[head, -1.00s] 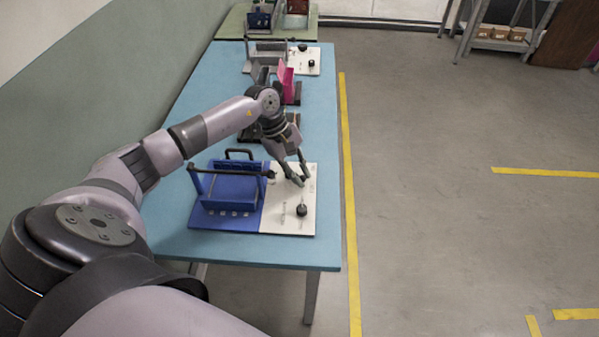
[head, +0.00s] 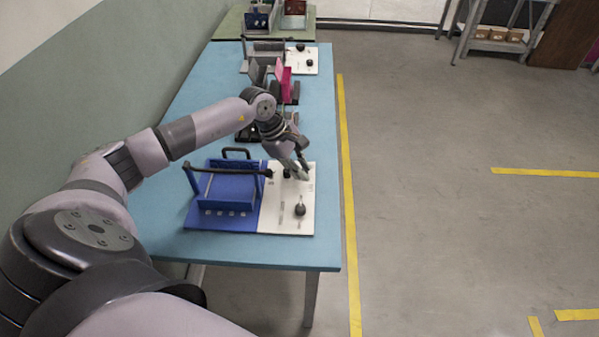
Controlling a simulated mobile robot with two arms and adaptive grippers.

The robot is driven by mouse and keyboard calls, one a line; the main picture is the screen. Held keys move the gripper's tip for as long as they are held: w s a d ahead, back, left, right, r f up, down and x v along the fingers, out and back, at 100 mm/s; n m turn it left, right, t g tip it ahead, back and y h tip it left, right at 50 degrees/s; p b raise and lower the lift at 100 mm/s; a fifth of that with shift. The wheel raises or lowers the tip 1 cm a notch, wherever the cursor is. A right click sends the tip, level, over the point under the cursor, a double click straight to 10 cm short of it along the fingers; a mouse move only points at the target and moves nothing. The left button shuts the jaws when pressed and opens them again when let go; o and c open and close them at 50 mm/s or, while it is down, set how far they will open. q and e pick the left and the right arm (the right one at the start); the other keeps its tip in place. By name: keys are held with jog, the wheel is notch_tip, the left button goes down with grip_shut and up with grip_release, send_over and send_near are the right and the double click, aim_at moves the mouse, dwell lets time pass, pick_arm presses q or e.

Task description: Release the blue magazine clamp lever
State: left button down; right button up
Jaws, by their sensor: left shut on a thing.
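The blue magazine (head: 232,190) stands on the near part of the blue table, with a black bar (head: 225,170) across its top. A white panel (head: 272,215) adjoins its right side and carries black knobs. My left gripper (head: 301,167) is at the far end of this panel, pointing down. It is shut on the clamp lever there, whose black knob (head: 287,174) shows just left of the fingertips. The fingers partly hide the lever, so the exact grip is hard to see. A second black knob (head: 300,210) stands free nearer the front. My right gripper is not in view.
On the blue table (head: 205,250), a pink magazine (head: 284,82) and a grey one (head: 266,50) with its own white panel stand farther back. A green table is beyond. A wall runs along the left; open floor (head: 430,220) lies right.

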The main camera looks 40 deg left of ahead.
pick_arm(q)
jog(key=n, duration=0.2)
jog(key=w+n+t+y+b, duration=0.1)
jog(key=a+n, duration=0.1)
jog(key=n, duration=0.1)
jog(key=shift+w+f+n+t+y+b, duration=0.1)
jog(key=shift+w+n+t+y+b, duration=0.2)
jog(key=shift+y, duration=0.1)
jog(key=shift+w+a+n+t+y+b, duration=0.2)
jog(key=shift+a+n+y+b, duration=0.15)
jog(key=shift+n, duration=0.6)
jog(key=shift+w+a+n+t+y+b, duration=0.1)
jog(key=shift+w+a+n+y+b, duration=0.25)
jog(key=shift+n, duration=0.6)
jog(key=shift+s+d, duration=0.15)
jog(key=c, duration=1.5)
grip_release()
jog(key=v, duration=1.2)
jog(key=shift+d, duration=0.1)
